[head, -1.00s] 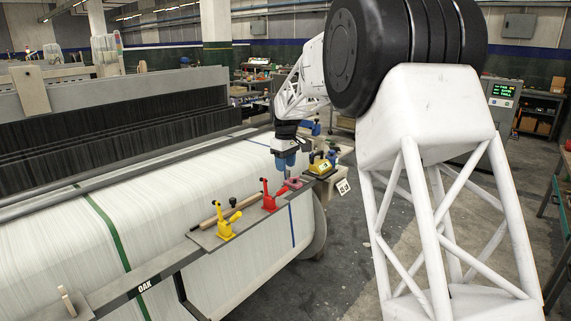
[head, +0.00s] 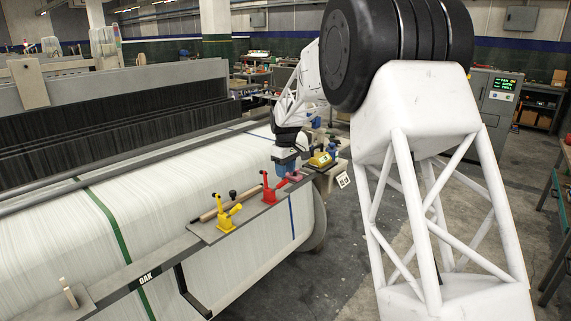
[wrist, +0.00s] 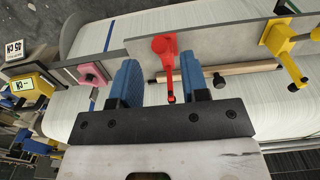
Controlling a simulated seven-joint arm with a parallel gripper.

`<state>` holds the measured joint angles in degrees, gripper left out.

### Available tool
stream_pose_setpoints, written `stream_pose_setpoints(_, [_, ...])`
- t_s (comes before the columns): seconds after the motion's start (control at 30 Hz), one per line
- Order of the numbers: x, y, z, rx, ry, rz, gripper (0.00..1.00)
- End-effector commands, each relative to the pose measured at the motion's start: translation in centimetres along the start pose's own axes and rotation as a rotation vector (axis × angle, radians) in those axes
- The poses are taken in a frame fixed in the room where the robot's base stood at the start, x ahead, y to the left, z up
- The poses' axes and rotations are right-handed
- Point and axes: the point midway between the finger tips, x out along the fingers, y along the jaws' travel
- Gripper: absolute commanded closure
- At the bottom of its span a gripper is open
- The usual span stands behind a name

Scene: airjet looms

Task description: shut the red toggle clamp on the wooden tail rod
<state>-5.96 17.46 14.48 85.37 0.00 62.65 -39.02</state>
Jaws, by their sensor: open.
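The red toggle clamp (head: 269,192) stands on the grey rail plate, its lever pointing up in the head view. In the wrist view the red clamp (wrist: 165,47) shows between and beyond my gripper's two blue fingers, its arm reaching down the picture between them. The wooden tail rod (wrist: 228,71) runs to the right from beside the clamp; in the head view the rod (head: 207,215) is partly hidden by the yellow clamp. My gripper (wrist: 160,62) is open with a wide gap. I cannot tell whether a finger touches the clamp. In the head view my gripper (head: 285,168) is just behind it.
A yellow clamp (head: 228,217) stands farther along the plate, also in the wrist view (wrist: 281,40). A pink block (wrist: 92,74) lies beside one finger. A yellow-and-black device (head: 320,160) sits at the rail end. White warp sheet (head: 150,200) spreads behind.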

Motion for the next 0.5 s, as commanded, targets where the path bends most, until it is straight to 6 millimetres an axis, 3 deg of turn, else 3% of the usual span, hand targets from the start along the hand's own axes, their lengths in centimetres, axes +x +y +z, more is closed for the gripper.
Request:
stream_pose_setpoints(0.4, [3.5, 0.0, 0.0, 0.0, -0.001, -0.001, 0.58])
stream_pose_setpoints(0.5, [3.5, 0.0, 0.0, 0.0, 0.0, 0.0, 0.58])
